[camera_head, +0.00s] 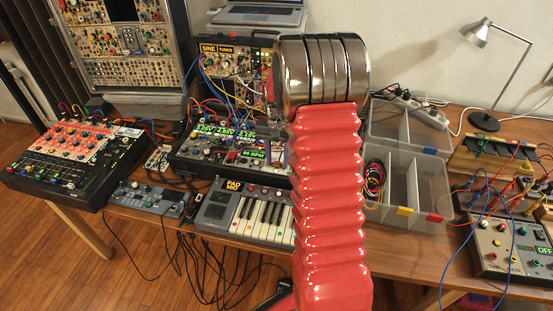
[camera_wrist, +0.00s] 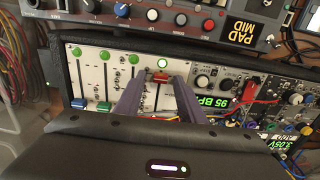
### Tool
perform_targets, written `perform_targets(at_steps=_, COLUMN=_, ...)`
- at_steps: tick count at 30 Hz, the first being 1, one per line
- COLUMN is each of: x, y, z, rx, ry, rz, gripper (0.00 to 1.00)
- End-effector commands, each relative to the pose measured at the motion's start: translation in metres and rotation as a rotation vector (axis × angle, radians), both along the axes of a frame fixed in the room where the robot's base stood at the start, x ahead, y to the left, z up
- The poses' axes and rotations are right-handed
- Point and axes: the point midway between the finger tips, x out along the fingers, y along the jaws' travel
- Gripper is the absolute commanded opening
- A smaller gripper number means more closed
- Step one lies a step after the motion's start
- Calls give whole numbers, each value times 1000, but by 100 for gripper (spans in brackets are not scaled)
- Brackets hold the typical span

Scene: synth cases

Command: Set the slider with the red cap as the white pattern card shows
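I cannot tell whether a finger touches the cap. A green cap (camera_wrist: 103,106) and a blue cap (camera_wrist: 78,103) sit low in the columns to the left. I cannot make out a white pattern card in either view. In the head view my red arm hides the gripper's work area.
The keyboard (camera_head: 262,215) marked PAD MID stands in front of the synth case (camera_head: 190,160). Cables hang over the modules (camera_head: 228,70) behind it and lie right of the fingers. A clear divided box (camera_head: 410,180) and a boxed module (camera_head: 505,245) stand at the right.

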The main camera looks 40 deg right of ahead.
Motion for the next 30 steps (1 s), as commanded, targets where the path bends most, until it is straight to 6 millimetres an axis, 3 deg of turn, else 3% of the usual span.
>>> perform_targets(at_steps=15, x=0, y=0, z=0, rx=0, ry=0, rz=0, gripper=0)
perform_targets(at_steps=30, x=2, y=0, z=0, rx=0, ry=0, rz=3, gripper=0)
